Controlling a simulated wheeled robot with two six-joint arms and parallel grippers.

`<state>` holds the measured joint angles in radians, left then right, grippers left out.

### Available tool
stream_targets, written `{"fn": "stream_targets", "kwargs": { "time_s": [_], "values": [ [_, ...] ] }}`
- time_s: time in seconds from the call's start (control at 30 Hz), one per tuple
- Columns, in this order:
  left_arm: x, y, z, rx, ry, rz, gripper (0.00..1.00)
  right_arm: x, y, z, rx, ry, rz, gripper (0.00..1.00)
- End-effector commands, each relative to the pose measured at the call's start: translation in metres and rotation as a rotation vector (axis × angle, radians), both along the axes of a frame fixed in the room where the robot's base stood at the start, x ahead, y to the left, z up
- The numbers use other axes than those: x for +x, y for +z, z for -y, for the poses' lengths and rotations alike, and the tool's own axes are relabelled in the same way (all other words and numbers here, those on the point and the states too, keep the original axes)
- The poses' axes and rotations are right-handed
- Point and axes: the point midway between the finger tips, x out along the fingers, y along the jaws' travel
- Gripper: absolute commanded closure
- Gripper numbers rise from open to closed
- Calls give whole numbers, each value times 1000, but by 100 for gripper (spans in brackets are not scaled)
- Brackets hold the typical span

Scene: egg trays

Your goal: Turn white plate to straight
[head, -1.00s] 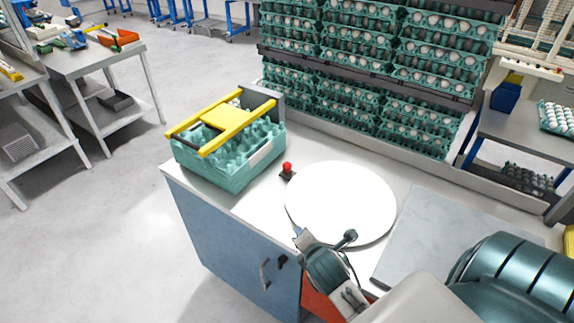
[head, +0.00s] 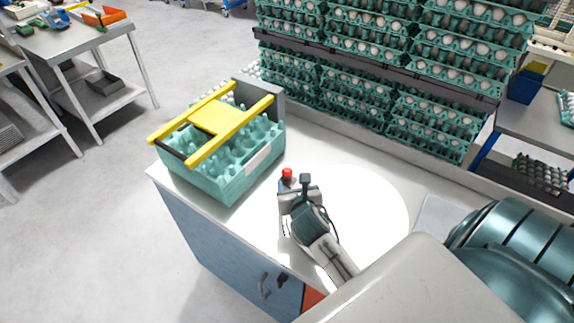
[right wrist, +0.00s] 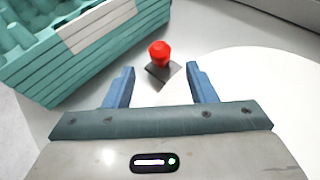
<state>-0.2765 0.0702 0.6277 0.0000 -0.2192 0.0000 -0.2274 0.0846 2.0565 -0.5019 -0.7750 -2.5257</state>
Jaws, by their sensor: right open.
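The white plate (head: 370,215) is a flat round disc on the white counter. It also shows at the right of the right wrist view (right wrist: 270,75). A red knob (head: 287,173) on a small dark square base stands beside the plate's left edge. In the right wrist view the red knob (right wrist: 159,52) is ahead of my right gripper (right wrist: 160,85), centred between its blue fingers and beyond their tips. My left gripper is not in view.
A stack of teal egg trays (head: 225,165) with a yellow-handled frame (head: 215,118) stands left of the knob. Racks of egg-filled trays (head: 370,60) line the back. A flat grey panel (head: 432,212) lies right of the plate.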

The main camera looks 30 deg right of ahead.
Motion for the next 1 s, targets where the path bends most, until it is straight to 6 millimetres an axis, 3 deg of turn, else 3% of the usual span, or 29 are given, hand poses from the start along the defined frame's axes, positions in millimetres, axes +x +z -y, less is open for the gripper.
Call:
{"fn": "stream_targets", "kwargs": {
  "time_s": [0.1,0.27,0.37,0.63,0.9,1.0],
  "values": [
    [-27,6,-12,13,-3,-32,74,20,-6,9,-1,-1,0,49],
    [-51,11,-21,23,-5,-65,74,46,-18,20,-1,-1,-1,49],
    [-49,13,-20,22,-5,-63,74,60,-24,25,1,-1,-1,49],
    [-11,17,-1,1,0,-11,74,78,-34,32,2,-1,0,49],
    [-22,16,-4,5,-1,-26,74,78,-35,33,3,-1,0,49],
    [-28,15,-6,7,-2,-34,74,78,-35,33,2,-1,0,67]
  ]
}}
